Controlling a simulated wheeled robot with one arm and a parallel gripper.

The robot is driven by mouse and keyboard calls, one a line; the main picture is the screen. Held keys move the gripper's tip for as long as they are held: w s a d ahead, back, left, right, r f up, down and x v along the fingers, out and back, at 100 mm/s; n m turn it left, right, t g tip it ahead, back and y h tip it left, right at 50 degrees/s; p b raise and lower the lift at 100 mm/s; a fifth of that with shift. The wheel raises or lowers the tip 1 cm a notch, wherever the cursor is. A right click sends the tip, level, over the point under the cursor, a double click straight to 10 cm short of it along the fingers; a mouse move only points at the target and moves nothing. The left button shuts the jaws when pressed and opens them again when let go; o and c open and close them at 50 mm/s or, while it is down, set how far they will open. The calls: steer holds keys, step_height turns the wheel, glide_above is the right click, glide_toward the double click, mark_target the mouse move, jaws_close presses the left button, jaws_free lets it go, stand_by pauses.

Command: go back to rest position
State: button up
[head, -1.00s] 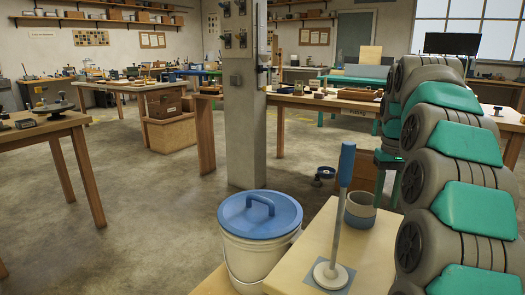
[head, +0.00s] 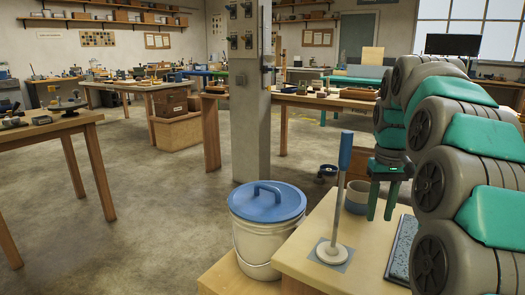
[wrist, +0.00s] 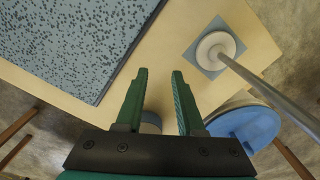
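My gripper (head: 381,214) hangs fingers down over the right part of the near wooden table, beside the folded arm. In the wrist view my gripper (wrist: 158,72) shows two green fingers apart with nothing between their tips. The near table (head: 300,262) carries a blue-handled rod (head: 345,150) upright on a white round base, a blue-grey cup (head: 357,197) and a speckled slab (head: 402,250). The slab also shows in the wrist view (wrist: 70,35), left of the fingers; the rod's base (wrist: 215,48) is to their right. My arm hides part of the table.
A white bucket with a blue lid (head: 267,205) stands left of the near table. A grey pillar (head: 250,110) rises behind it. Workbenches stand at the left (head: 45,130) and farther back (head: 150,85). The floor (head: 150,210) between is open.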

steer(key=s+a+f, duration=0.4)
steer(key=s+f, duration=0.1)
steer(key=s, duration=0.6)
steer(key=s+a+f+g, duration=0.1)
steer(key=s+a+f, duration=0.3)
steer(key=s, duration=0.7)
steer(key=s+a+f, duration=0.3)
steer(key=s+f, duration=0.4)
steer(key=s, duration=0.4)
steer(key=shift+a+f+g, duration=0.3)
steer(key=shift+a, duration=0.1)
